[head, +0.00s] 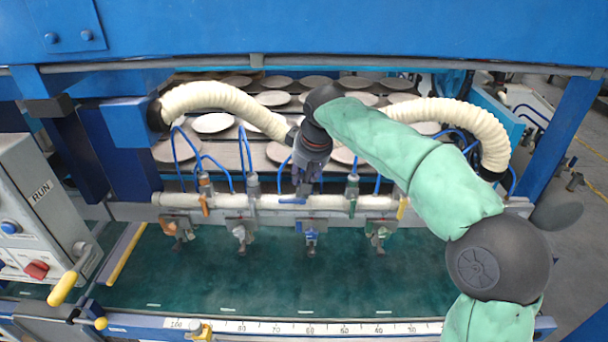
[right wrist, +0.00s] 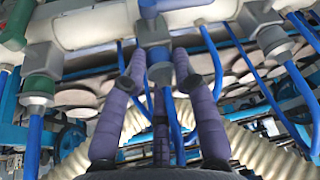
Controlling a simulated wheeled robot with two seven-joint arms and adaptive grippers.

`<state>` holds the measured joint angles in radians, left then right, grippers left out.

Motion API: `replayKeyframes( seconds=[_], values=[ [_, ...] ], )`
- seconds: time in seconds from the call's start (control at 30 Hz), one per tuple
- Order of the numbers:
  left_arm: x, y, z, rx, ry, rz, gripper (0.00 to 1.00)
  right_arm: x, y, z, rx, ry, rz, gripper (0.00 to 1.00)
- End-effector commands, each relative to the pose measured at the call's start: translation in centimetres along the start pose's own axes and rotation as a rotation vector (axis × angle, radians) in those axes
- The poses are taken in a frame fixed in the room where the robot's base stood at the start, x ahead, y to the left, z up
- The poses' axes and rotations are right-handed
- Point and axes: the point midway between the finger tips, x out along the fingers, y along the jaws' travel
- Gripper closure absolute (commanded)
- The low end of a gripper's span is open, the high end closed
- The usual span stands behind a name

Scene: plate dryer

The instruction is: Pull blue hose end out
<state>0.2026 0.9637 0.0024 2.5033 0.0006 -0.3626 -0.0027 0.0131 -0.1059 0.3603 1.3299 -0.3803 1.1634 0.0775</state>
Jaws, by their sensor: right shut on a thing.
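My right gripper (head: 304,184) reaches down at the middle of the white pipe (head: 270,202). In the right wrist view its purple fingers (right wrist: 158,70) close around a blue hose end (right wrist: 160,74) just below a grey fitting (right wrist: 154,34). The hose end is still at the fitting; whether it is seated in it I cannot tell. The fingers and wrist hide most of this spot in the head view. Other blue hoses run into neighbouring fittings, one left of my gripper (head: 246,150) and one right of it (head: 354,170). My left gripper is not in view.
Thick cream hoses (head: 222,98) arch on both sides of my arm. Racks of round plates (head: 213,123) lie behind. Valves with small handles (head: 310,238) hang under the pipe. A control box (head: 35,205) stands at the left. The green bed (head: 270,275) in front is clear.

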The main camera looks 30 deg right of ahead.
Motion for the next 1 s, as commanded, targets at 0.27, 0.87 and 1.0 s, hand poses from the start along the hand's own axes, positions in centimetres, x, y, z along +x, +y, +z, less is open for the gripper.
replayKeyframes(
  seconds=[0.27,0.87,1.0],
  values=[
    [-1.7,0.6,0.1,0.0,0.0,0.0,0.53,-1.6,-0.1,-0.8,0.0,0.004,-0.002,1.0],
    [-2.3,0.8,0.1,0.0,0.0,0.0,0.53,-2.5,-0.1,-1.2,0.001,0.011,-0.002,0.48],
    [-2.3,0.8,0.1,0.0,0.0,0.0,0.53,-2.4,-0.1,-1.1,0.001,0.007,-0.002,0.48]
  ],
)
